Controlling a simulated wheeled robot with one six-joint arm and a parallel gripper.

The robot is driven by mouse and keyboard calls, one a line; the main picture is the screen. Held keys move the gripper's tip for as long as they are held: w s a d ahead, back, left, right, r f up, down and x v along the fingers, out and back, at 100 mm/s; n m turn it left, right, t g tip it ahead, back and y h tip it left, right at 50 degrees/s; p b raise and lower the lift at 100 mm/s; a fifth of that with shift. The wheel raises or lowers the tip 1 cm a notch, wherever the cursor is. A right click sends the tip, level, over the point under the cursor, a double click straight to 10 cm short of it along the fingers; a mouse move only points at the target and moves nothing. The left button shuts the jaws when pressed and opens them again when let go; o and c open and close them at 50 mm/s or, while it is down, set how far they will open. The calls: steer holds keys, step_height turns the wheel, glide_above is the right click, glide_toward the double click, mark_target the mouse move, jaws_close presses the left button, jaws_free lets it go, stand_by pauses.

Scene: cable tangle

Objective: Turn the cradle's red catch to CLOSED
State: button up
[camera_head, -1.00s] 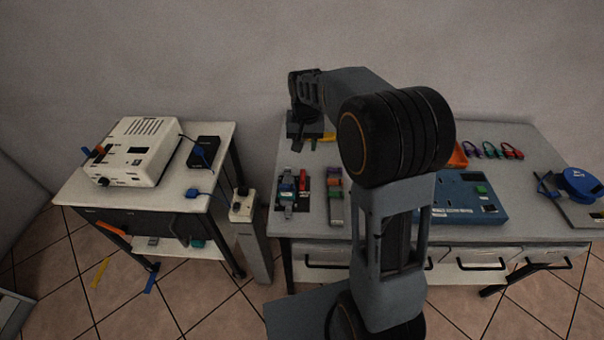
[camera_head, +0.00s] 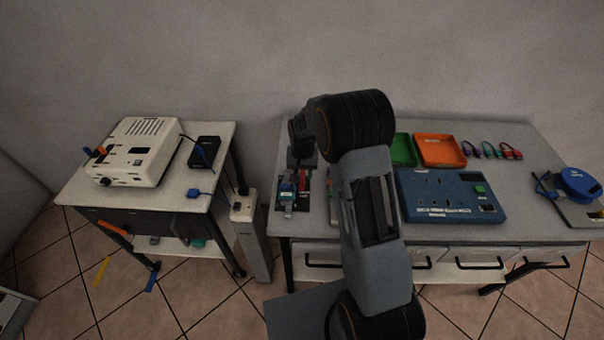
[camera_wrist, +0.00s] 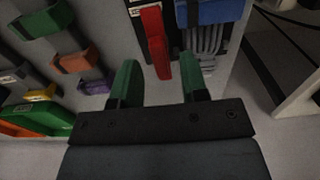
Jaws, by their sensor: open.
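The red catch (camera_wrist: 155,35) is a long bar on a dark plate in the wrist view, with one end toward my gripper. It also shows in the head view (camera_head: 304,181), on the right side of the cradle. The cradle holds a blue block (camera_wrist: 212,10) with a grey ribbed cable bundle (camera_wrist: 209,45) beside the catch. My gripper (camera_wrist: 160,60) is open. Its green fingers stand apart on either side of the catch's near end in the picture; I see no clear contact. Any CLOSED marking is too small to read.
The blue panel (camera_head: 450,196), green tray (camera_head: 404,150) and orange tray (camera_head: 440,151) stand to the right. A power-strip post (camera_head: 246,225) stands left of the bench.

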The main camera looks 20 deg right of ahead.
steer(key=shift+f, duration=0.65)
jaws_close()
